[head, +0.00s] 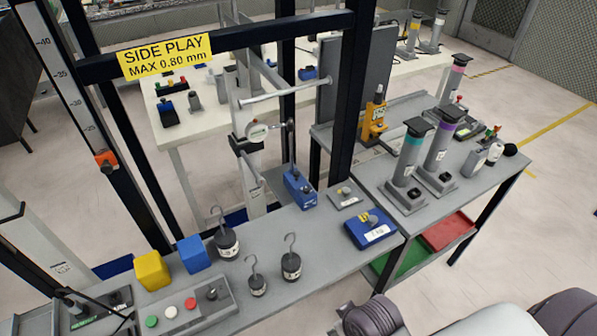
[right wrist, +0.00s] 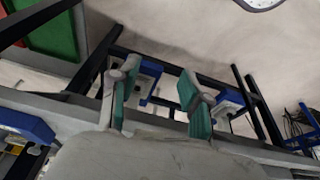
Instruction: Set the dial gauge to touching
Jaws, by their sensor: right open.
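The dial gauge (head: 257,131), with a small round white face, sits on an upright grey stand behind the black frame in the head view. A short stem runs from it to the right, towards a dark upright post. I cannot tell whether its tip touches anything. My right gripper (right wrist: 156,88) is open and empty in the right wrist view, its two green-padded fingers apart. The gauge does not show in that view. My left gripper is in neither view.
A black frame with a yellow sign (head: 166,56) stands before the gauge. The front bench (head: 330,255) holds hooked weights (head: 291,266), a yellow block (head: 153,271), a blue block (head: 194,254), a button box (head: 185,308) and a blue device (head: 370,229). Grey-and-black posts (head: 408,160) stand right.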

